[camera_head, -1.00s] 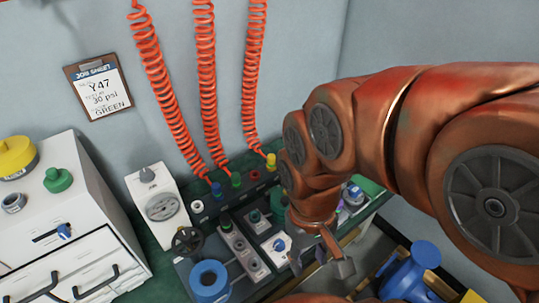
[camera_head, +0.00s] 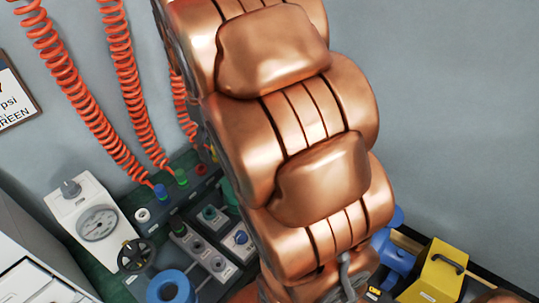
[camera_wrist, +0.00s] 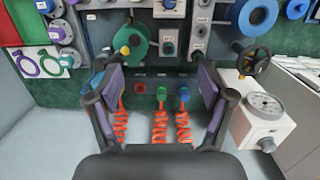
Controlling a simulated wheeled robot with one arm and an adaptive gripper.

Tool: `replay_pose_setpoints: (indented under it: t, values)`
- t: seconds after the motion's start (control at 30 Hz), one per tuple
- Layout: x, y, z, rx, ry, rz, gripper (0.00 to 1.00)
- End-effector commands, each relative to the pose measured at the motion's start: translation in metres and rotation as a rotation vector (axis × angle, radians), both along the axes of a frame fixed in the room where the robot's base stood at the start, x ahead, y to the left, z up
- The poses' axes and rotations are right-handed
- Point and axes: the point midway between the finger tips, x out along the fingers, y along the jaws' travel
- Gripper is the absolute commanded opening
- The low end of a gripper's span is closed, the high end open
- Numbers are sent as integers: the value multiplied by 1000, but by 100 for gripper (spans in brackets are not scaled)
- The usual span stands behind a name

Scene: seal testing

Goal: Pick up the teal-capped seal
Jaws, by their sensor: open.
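A small teal-capped piece (camera_head: 209,213) sits upright in a light grey block on the bench in the head view. In the wrist view the teal cap (camera_wrist: 168,48) shows just beyond and between the fingers; I cannot tell for sure that it is the seal. My gripper (camera_wrist: 160,75) is open and empty in the wrist view, its two purple-padded fingers wide apart, one each side of the hose connectors. In the head view my arm hides the gripper.
A hose manifold with blue (camera_wrist: 183,92), green and red connectors and coiled orange hoses (camera_wrist: 158,126) lies below the gripper opening. A gauge (camera_wrist: 265,105), black handwheel (camera_wrist: 250,60) and blue ring (camera_wrist: 255,14) stand right.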

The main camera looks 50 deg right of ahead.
Motion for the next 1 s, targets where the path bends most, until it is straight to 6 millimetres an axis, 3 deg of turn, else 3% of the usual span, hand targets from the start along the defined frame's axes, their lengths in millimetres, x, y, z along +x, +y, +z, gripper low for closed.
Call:
replay_pose_setpoints:
  t: [0.03,0.2,0.5,0.8,1.0]
  values:
    - [13,-14,-12,-3,-2,9,80]
    - [50,-55,-31,-5,-1,71,80]
    - [105,-135,-75,-4,-8,202,80]
    - [142,-215,-136,17,-21,356,80]
    - [155,-267,-181,35,-41,467,80]
